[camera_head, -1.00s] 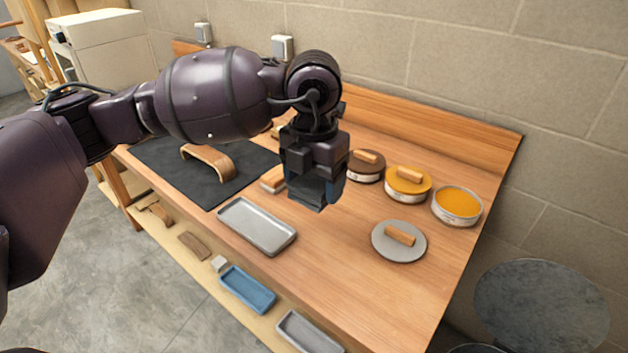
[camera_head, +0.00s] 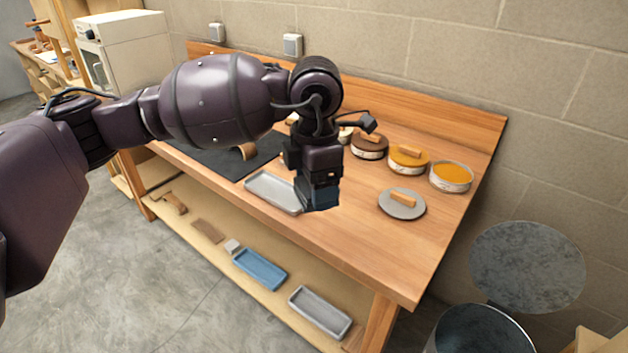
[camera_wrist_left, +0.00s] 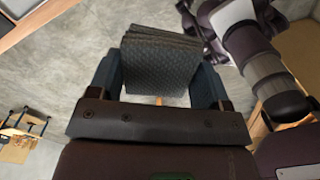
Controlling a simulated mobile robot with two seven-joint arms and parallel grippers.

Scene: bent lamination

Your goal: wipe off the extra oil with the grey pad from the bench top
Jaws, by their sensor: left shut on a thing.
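My left gripper (camera_head: 319,198) hangs with its fingers down over the front part of the bench top (camera_head: 345,235), beside the right end of the grey tray. In the left wrist view my left gripper (camera_wrist_left: 155,85) is shut on the grey pad (camera_wrist_left: 160,60), a dark, textured, folded cloth-like block between the two blue fingers. In the head view the pad cannot be told apart from the fingers. I cannot tell whether the pad touches the wood. No oil patch stands out on the visible bench top. My right gripper is in neither view.
A bin (camera_head: 480,335) stands on the floor.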

